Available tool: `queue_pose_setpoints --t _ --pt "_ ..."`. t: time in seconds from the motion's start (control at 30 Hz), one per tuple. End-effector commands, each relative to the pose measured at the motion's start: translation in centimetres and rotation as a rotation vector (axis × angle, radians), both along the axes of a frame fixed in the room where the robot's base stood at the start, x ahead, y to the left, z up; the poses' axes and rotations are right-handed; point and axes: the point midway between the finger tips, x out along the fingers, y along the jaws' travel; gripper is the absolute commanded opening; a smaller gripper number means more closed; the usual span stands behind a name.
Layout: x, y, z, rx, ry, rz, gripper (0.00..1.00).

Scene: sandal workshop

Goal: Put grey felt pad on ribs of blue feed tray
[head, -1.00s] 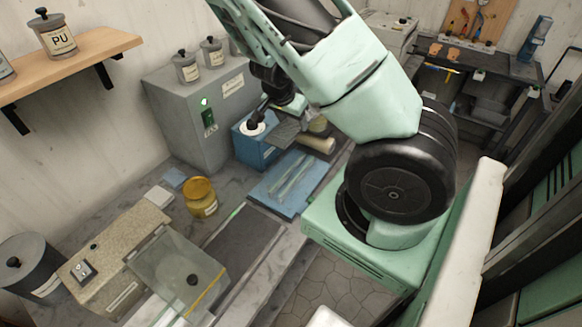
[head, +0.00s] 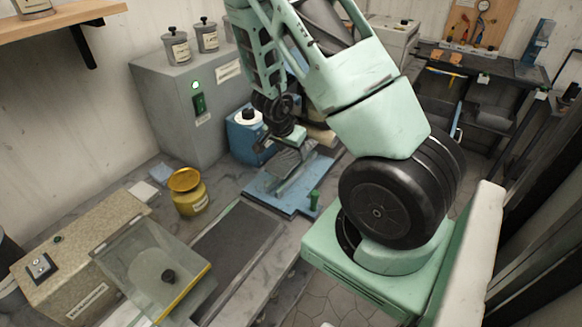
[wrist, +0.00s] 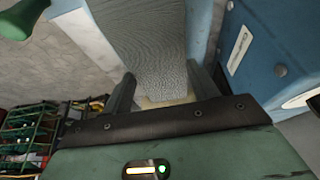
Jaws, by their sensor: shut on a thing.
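The grey felt pad (wrist: 150,45) is a flat textured strip. In the wrist view its near end is between the two fingers of my gripper (wrist: 163,90), which is shut on it. In the head view the pad (head: 287,163) stretches from my gripper (head: 285,142) over the blue feed tray (head: 262,190). The pad and my gripper hide much of the tray's middle and its ribs. A blue edge of the tray (wrist: 202,25) shows beside the pad in the wrist view. I cannot tell whether the pad touches the ribs.
A blue box (head: 243,135) with a white round top stands close behind the tray. A green knob (head: 314,200) stands at the tray's right side. A yellow jar (head: 188,192) is to the left, and a dark belt (head: 235,243) runs in front. A grey cabinet (head: 165,105) is behind.

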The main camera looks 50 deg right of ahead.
Motion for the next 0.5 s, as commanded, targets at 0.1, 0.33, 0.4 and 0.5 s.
queue_pose_setpoints --t 0.1,0.33,0.4,0.5 --pt "0.0 0.0 -0.8 0.000 0.000 0.000 0.41" --pt "-0.1 0.0 -4.2 0.001 0.001 -0.003 0.41" --pt "0.0 0.0 -4.4 0.000 0.000 0.000 0.41" --pt "0.0 0.0 -4.2 -0.001 -0.001 0.000 0.41"
